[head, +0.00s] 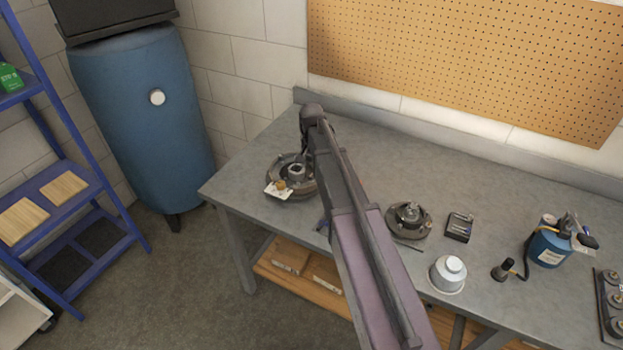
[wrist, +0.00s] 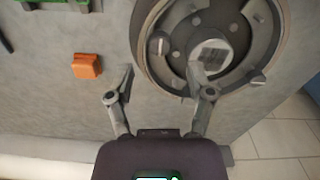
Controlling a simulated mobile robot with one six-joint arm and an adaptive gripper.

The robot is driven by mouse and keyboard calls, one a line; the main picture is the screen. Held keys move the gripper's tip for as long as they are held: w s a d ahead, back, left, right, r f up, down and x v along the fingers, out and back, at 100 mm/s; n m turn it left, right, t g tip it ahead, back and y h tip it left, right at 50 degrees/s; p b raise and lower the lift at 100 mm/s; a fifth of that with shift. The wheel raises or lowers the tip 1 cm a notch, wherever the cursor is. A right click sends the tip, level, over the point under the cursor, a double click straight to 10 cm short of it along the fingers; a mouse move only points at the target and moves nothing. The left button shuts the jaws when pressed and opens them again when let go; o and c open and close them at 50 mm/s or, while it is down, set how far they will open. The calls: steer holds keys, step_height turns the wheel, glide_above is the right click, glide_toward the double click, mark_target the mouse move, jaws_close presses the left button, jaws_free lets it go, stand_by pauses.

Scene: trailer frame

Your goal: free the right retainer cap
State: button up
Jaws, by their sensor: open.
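A round brake-like assembly (head: 291,177) sits at the left end of the grey bench; my arm partly covers it in the head view. My gripper (wrist: 161,80) is open and empty. Its right fingertip overlaps the plate in view; its left is beside the plate. Contact cannot be told.
An orange block (wrist: 87,66) lies left of the plate. A second round assembly (head: 408,220), a dark small tray (head: 459,227), a white bowl-like part (head: 448,273) and a blue canister (head: 550,247) stand farther right. The bench's left edge is close to the first assembly.

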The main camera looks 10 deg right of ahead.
mark_target(311, 175)
steer(key=shift+f+b, duration=1.95)
steer(key=shift+f, duration=0.3)
jaws_close()
